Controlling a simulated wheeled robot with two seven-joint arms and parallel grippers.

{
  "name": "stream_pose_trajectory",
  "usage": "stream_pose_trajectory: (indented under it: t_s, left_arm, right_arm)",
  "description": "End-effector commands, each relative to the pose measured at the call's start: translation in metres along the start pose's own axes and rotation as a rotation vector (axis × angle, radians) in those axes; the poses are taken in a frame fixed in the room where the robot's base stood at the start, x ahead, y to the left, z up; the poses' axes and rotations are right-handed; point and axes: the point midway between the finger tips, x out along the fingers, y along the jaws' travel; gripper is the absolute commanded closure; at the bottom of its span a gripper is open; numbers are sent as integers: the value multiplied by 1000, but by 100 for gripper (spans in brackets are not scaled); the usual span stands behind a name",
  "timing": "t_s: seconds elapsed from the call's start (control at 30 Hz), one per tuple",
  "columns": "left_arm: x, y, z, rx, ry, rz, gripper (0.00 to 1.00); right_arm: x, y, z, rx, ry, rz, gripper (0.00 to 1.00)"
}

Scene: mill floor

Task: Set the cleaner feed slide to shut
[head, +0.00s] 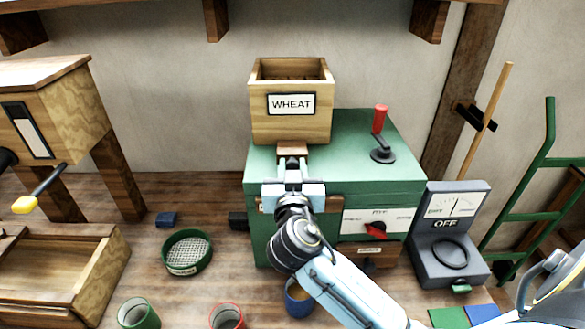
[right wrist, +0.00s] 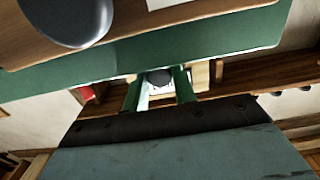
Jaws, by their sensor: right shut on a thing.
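The green cleaner (head: 340,180) stands against the wall with a wooden hopper marked WHEAT (head: 290,118) on top. The feed slide (head: 292,150) shows as a small wooden piece under the front of the hopper. My right gripper (head: 292,172) is at the front of the cleaner's top, just below that slide. In the right wrist view its fingers (right wrist: 160,92) are shut on a small dark knob (right wrist: 159,78), which looks like the slide's handle. The gripper hides part of the slide, so its setting is hard to read. My left gripper is not in view.
A red-handled crank (head: 380,135) stands on the cleaner's top. A red knob (head: 375,230) is on its front. A grey meter box marked OFF (head: 448,235) stands at the right. A sieve (head: 186,252) and several cups lie on the bench at the front left.

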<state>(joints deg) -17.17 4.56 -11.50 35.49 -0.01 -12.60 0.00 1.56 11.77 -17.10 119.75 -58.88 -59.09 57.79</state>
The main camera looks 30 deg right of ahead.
Motion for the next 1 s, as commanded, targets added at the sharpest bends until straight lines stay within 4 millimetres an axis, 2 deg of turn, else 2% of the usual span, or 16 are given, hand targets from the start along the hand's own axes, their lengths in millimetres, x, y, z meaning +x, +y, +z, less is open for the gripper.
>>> stream_pose_trajectory:
  t_s: [0.23, 0.47, 0.5, 0.63, 1.0]
  left_arm:
    - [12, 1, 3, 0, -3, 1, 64]
    - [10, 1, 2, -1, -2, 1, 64]
    - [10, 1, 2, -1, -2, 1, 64]
    - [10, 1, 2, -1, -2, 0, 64]
    - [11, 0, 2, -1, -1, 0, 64]
  right_arm:
    - [26, 0, 1, 3, 2, 4, 100]
    - [27, 0, 0, -1, 1, 1, 100]
    - [27, 0, 0, -1, 1, 1, 72]
    - [27, 0, 0, 0, 1, 1, 55]
    - [23, 0, 0, 1, 0, 0, 53]
